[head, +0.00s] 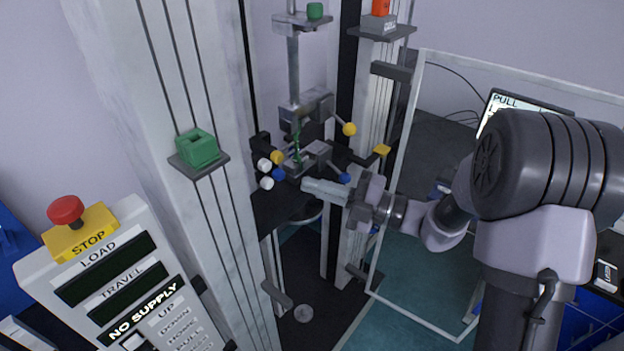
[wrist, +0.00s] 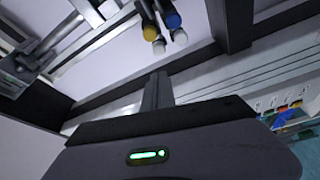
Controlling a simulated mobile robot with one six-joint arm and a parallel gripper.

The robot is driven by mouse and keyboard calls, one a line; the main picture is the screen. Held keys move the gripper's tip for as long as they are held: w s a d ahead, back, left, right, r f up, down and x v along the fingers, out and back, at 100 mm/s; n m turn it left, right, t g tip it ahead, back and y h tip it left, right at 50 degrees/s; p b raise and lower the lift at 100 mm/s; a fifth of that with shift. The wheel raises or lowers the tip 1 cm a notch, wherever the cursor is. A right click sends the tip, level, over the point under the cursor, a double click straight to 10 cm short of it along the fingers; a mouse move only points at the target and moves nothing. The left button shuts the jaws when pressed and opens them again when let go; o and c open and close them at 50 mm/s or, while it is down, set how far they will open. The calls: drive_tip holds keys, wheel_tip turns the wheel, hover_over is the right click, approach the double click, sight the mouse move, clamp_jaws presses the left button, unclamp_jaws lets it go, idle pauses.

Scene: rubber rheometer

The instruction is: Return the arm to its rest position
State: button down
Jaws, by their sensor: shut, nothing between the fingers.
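My arm reaches in from the right in the head view, across the open front frame of the testing machine. My gripper (head: 312,187) is just right of the lower clamp (head: 305,160), by its blue-tipped handle; I cannot tell whether they touch. In the wrist view my gripper (wrist: 157,88) shows its fingers together with nothing between them. A thin green strip (head: 297,147) stands between the upper clamp (head: 305,108) and the lower clamp.
Yellow, blue and white knobs (wrist: 151,30) stick out close to my fingers. A control panel (head: 110,275) with a red stop button stands at left.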

drive_tip(key=shift+d, duration=0.1)
idle(0.3)
drive_tip(key=s+a+f+n+g+h+b, duration=0.1)
drive_tip(key=s+f+n+g+h+b, duration=0.35)
drive_tip(key=s+n, duration=0.5)
drive_tip(key=s+a+f+n+g+h+b, duration=0.1)
drive_tip(key=s+f+n+g+h+b, duration=0.15)
drive_tip(key=s+f+n+b, duration=0.5)
drive_tip(key=s+d+f+n+t+h+b, duration=0.3)
drive_tip(key=d+n, duration=0.3)
drive_tip(key=n, duration=0.4)
drive_tip(key=s+d+f+n+t+h+b, duration=0.3)
drive_tip(key=d+n+h+b, duration=0.3)
drive_tip(key=n, duration=0.5)
drive_tip(key=shift+s+d+f+t, duration=0.3)
drive_tip(key=shift+s+d+f, duration=0.1)
drive_tip(key=shift+f, duration=0.3)
